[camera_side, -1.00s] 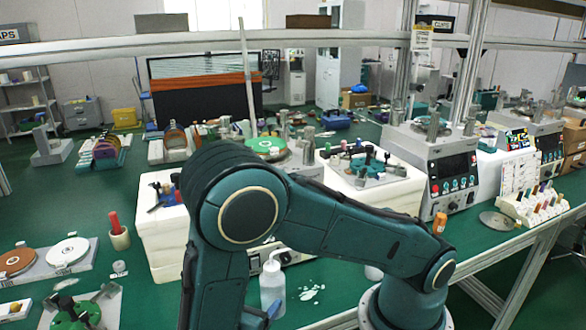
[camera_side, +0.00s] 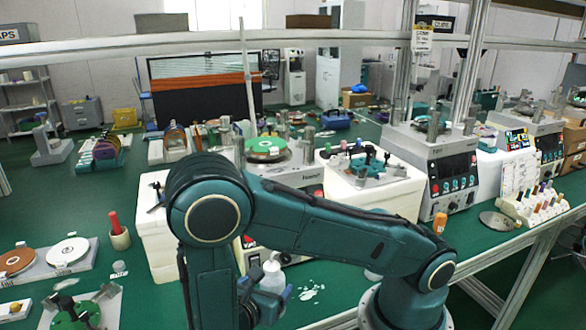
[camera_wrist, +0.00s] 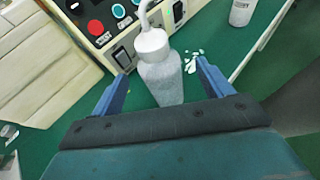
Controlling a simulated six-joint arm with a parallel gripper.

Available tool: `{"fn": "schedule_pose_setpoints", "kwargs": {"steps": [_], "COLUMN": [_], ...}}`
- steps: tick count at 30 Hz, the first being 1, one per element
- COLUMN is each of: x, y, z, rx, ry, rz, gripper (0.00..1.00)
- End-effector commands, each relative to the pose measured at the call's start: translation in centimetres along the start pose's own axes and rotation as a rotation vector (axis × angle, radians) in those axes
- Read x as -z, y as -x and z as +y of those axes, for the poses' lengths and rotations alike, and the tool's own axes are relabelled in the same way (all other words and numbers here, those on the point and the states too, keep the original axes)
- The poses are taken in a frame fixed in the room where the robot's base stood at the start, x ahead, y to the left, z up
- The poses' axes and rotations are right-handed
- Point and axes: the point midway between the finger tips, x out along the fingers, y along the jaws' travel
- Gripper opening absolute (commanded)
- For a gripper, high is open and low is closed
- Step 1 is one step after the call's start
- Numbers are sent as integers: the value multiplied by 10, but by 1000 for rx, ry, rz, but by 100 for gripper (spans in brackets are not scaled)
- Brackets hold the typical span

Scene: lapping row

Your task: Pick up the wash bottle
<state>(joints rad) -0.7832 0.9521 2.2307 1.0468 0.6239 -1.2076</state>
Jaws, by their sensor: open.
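The wash bottle (camera_side: 272,279) stands upright on the green bench in front of a lapping machine, partly hidden by my gripper in the side view. In the wrist view the wash bottle (camera_wrist: 162,80) is a translucent grey-white body with a white cap and a bent spout. My gripper (camera_wrist: 162,73) is open, with one blue finger on each side of the bottle. Gaps show between the bottle and both fingers. The bottle's base is hidden by the gripper body in the wrist view.
The machine's control panel (camera_wrist: 100,22) stands close behind and left of the bottle. White flakes (camera_side: 309,292) lie right of the bottle. Another white container (camera_wrist: 242,11) stands farther right. A red-handled tool in a pot (camera_side: 118,232) is at the left.

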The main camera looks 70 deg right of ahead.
Motion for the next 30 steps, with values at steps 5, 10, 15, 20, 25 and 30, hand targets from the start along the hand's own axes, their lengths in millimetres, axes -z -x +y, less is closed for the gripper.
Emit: {"fn": "schedule_pose_setpoints", "kwargs": {"steps": [5,10,15,20,25,30], "x": [0,0,0,-1,-1,-1], "y": [-10,-11,-19,-35,-54,-62], "z": [0,0,0,0,1,1], "rx": [0,0,3,4,3,1], "ry": [0,0,0,0,1,-1], "rz": [1,1,0,0,-1,1], "gripper": [79,79,79,79,79,79]}}
